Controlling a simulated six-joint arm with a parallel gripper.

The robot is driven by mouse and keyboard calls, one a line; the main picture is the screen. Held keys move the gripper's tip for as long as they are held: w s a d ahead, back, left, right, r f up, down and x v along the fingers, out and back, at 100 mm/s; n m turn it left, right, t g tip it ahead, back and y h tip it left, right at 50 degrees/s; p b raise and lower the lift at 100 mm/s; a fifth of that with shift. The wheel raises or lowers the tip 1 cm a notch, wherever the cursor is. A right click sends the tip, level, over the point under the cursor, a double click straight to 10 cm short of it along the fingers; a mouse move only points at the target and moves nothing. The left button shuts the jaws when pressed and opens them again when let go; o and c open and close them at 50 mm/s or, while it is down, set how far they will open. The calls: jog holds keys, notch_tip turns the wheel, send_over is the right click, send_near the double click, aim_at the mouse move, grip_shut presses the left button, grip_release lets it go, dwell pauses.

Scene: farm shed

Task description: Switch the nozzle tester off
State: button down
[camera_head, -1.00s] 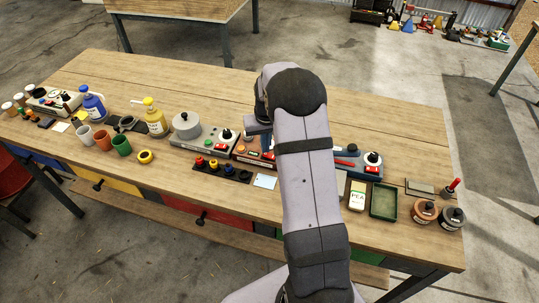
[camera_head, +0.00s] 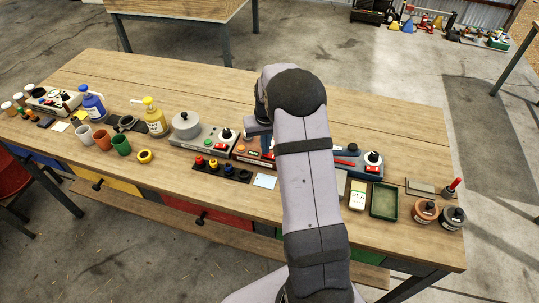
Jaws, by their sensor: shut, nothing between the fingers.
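Several bench devices with knobs stand in a row, and no label that I can read tells which is the nozzle tester. A grey-green device (camera_head: 213,142) with a round grey dome and a black knob stands left of my arm. A reddish-brown device (camera_head: 243,152) with small buttons is beside it, partly hidden behind my arm. A blue device (camera_head: 368,170) with a red lever and a black knob on a white dial shows right of my arm. A pale device (camera_head: 52,103) stands at the far left. My gripper's fingers are hidden behind my arm, near the reddish-brown device.
A black strip with coloured knobs (camera_head: 222,172), a white card (camera_head: 265,181), a seed packet (camera_head: 357,196) and a green tray (camera_head: 384,213) lie along the front. Bottles, cups and a yellow ring (camera_head: 145,157) stand left. The bench's back (camera_head: 200,85) is clear.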

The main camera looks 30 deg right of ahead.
jog(key=shift+f, duration=0.45)
notch_tip(320, 180, up, 7)
jog(key=p, duration=0.5)
dwell(0.6)
dwell(0.4)
